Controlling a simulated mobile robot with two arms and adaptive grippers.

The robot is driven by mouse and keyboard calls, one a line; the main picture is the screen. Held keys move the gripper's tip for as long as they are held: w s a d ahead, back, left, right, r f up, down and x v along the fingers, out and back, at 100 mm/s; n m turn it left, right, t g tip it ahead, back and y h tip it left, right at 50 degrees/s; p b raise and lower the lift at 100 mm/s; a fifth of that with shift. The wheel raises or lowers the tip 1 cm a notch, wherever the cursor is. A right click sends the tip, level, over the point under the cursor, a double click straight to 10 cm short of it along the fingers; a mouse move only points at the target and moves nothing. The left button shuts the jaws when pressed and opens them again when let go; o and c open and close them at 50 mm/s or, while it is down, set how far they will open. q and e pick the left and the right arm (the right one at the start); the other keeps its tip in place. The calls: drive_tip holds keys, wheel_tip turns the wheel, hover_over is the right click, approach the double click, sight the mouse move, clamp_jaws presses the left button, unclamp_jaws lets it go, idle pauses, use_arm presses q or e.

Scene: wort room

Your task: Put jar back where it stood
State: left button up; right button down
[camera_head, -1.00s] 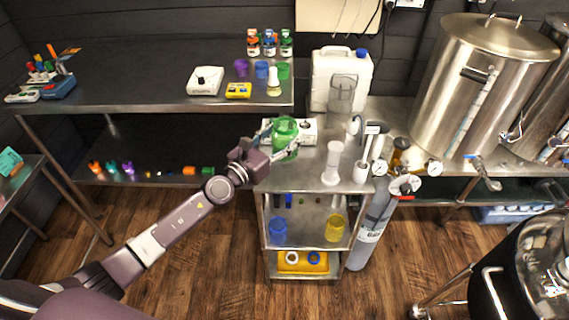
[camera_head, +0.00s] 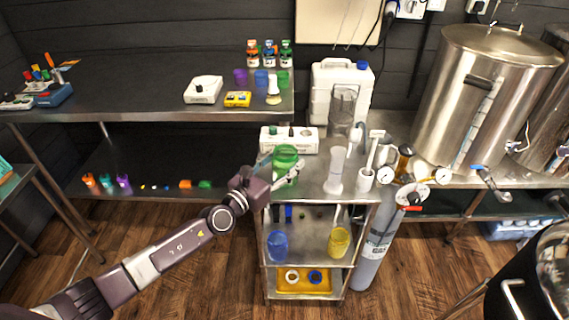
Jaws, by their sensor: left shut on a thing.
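A green see-through jar (camera_head: 286,160) is at the top left part of the small metal cart. My left gripper (camera_head: 280,171) reaches in from the lower left and is shut on this jar. The jar looks upright; whether its base touches the cart top (camera_head: 312,187) I cannot tell. A blue jar (camera_head: 277,244) and a yellow jar (camera_head: 338,241) stand on the cart's middle shelf. My right gripper does not show.
A white box-shaped device (camera_head: 289,139) stands right behind the green jar. A clear cylinder (camera_head: 336,170) and a white stand (camera_head: 368,168) are to its right. A grey gas bottle (camera_head: 374,245) stands beside the cart. A white canister (camera_head: 335,92) is behind.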

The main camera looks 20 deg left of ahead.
use_arm(q)
drive_tip(key=shift+r, duration=0.1)
drive_tip(key=o, duration=1.3)
drive_tip(key=shift+f, duration=0.2)
drive_tip(key=shift+r, duration=0.2)
drive_tip(key=b+v, duration=0.1)
drive_tip(key=v, duration=1.1)
